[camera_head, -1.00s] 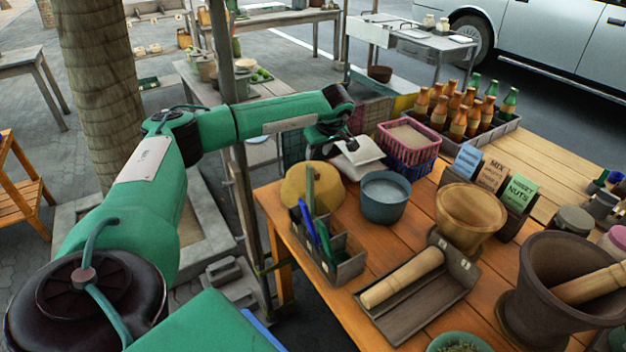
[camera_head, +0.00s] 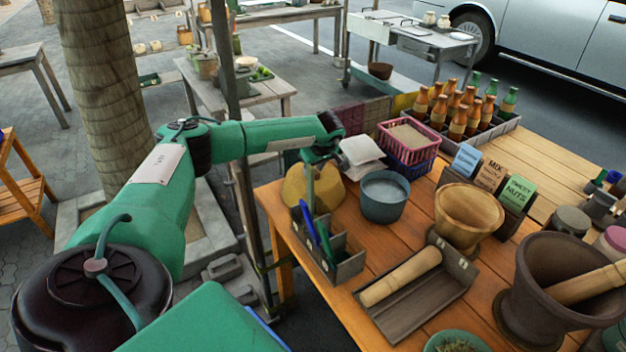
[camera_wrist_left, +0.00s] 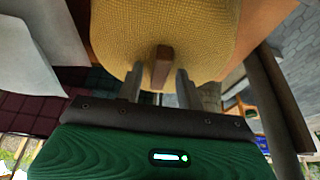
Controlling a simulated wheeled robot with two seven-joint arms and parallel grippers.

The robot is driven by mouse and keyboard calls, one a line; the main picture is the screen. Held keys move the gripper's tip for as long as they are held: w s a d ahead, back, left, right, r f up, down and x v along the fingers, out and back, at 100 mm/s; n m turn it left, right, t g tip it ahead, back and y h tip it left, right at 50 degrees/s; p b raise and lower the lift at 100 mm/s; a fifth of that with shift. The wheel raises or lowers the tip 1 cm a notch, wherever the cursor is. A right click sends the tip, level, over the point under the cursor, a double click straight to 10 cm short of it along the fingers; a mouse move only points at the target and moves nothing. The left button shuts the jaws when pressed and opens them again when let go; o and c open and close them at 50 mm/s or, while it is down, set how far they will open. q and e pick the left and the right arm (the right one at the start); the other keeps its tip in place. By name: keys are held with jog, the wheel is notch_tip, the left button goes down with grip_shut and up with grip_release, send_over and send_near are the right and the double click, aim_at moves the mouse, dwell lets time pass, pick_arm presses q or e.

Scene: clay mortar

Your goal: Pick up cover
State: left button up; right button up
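The cover is a yellow woven dome (camera_head: 296,188) at the left back of the orange wooden table. In the left wrist view, the cover (camera_wrist_left: 165,25) fills the upper middle, with a brown bar handle (camera_wrist_left: 160,66) pointing at the gripper. My left gripper (camera_wrist_left: 158,86) is open, its two fingers either side of the handle with gaps showing. In the head view, my left gripper (camera_head: 314,166) is at the top of the cover, partly blending with the green wrist. My right gripper is not in view.
A divided holder (camera_head: 345,262) with pens stands in front of the cover. A blue-grey bowl (camera_head: 384,207) is right of it, and white paper-like sheets (camera_head: 366,164) lie behind. A pink basket (camera_head: 408,143) stands farther back. A metal post (camera_head: 252,200) rises near the table's left edge.

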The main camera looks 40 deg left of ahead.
pick_arm(q)
grip_shut()
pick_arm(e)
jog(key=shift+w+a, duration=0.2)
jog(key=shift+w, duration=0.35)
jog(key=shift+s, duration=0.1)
